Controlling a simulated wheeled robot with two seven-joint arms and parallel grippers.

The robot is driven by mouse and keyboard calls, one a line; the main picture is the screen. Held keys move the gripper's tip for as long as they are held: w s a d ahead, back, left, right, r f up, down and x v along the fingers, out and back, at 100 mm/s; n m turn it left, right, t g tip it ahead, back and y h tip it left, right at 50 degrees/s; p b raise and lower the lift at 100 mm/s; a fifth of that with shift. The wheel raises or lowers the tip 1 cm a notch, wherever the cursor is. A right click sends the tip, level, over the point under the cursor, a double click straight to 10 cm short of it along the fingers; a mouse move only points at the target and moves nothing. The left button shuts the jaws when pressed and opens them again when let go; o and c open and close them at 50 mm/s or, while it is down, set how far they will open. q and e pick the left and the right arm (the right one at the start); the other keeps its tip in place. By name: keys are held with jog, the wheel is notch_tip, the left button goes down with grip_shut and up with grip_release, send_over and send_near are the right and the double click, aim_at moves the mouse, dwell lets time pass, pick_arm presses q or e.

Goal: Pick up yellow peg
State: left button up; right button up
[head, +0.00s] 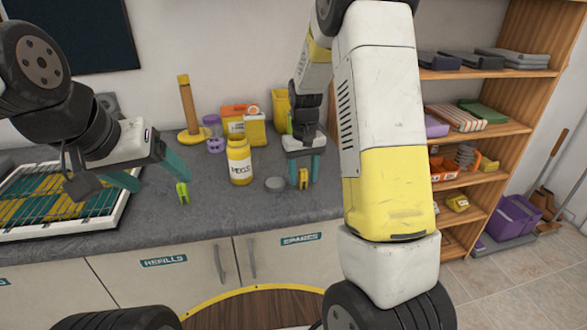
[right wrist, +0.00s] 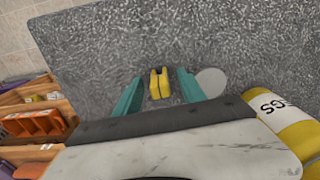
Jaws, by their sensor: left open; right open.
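The yellow peg (head: 303,178) stands on the grey counter near its front edge. In the right wrist view the yellow peg (right wrist: 159,84) sits between the teal fingers of my right gripper (right wrist: 157,95), with a gap on both sides. In the head view my right gripper (head: 303,170) is open around the peg and points down. My left gripper (head: 156,178) is open and empty at the left, above the counter.
A yellow jar labelled PEGS (head: 239,163) and a grey disc (head: 275,184) stand left of my right gripper. A wire rack tray (head: 118,222) lies at the left. Boxes (head: 255,130) and a wooden post (head: 187,105) stand behind. Shelves (head: 480,130) are at the right.

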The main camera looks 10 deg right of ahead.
aim_at(303, 170)
grip_shut()
jog(key=shift+r, duration=0.1)
jog(key=shift+r, duration=0.6)
notch_tip(303, 170, up, 2)
jog(key=shift+r, duration=0.1)
jog(key=s+a+r, duration=0.1)
jog(key=s+a, duration=0.7)
jog(key=s, duration=0.5)
jog(key=shift+s+a+r, duration=0.2)
jog(key=shift+s+a, duration=0.05)
jog(key=shift+s, duration=0.05)
